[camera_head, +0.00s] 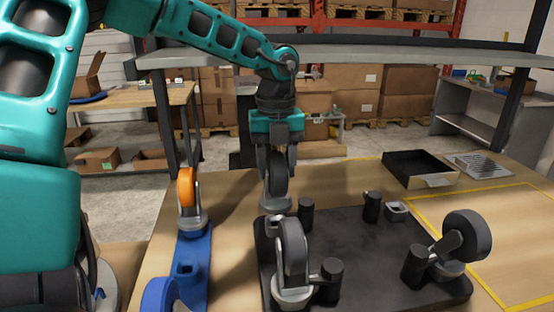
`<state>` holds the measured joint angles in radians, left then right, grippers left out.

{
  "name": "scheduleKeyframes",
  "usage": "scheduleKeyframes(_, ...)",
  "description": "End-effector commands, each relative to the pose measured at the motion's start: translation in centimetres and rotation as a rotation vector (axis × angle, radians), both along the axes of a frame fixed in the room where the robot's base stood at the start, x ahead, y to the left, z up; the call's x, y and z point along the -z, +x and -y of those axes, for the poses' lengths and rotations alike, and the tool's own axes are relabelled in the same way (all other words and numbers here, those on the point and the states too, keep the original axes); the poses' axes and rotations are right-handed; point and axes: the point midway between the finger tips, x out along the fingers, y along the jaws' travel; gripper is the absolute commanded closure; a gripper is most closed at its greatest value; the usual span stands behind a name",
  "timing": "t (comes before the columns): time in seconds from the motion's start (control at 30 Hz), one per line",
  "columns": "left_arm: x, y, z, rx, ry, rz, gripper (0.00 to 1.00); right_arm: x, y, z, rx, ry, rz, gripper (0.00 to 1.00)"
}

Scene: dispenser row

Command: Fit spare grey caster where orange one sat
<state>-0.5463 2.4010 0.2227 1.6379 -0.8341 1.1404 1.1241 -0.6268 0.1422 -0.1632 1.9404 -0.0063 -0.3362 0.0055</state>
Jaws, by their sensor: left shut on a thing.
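My left gripper (277,158) points down and is shut on a grey caster (278,180), held upright with its base plate lowest. The caster is over the back left corner of a dark platform (345,245), close to a grey socket (273,221); I cannot tell whether they touch. The orange caster (186,188) stands upright on a blue rack (194,250) left of the platform. Two other grey casters sit on the platform, one at front left (293,247) and one at right (468,235). My right gripper is not in view.
Several dark posts (371,206) rise from the platform. A grey square socket (397,210) at its back right is empty. A black tray (417,165) and a grey slotted plate (480,165) lie at the back right. Yellow tape (510,304) outlines clear tabletop on the right.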

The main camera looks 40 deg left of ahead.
Motion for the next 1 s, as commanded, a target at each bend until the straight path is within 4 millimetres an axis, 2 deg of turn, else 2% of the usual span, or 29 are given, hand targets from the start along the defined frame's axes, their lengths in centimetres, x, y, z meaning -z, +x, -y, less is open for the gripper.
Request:
scheduleKeyframes(0.17, 0.59, 0.06, 0.02, 0.000, 0.000, 0.004, 1.00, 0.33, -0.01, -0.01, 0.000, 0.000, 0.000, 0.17)
scheduleKeyframes(1.0, 0.46, 0.10, -0.04, 0.001, 0.005, 0.005, 1.00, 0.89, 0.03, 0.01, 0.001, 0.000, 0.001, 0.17)
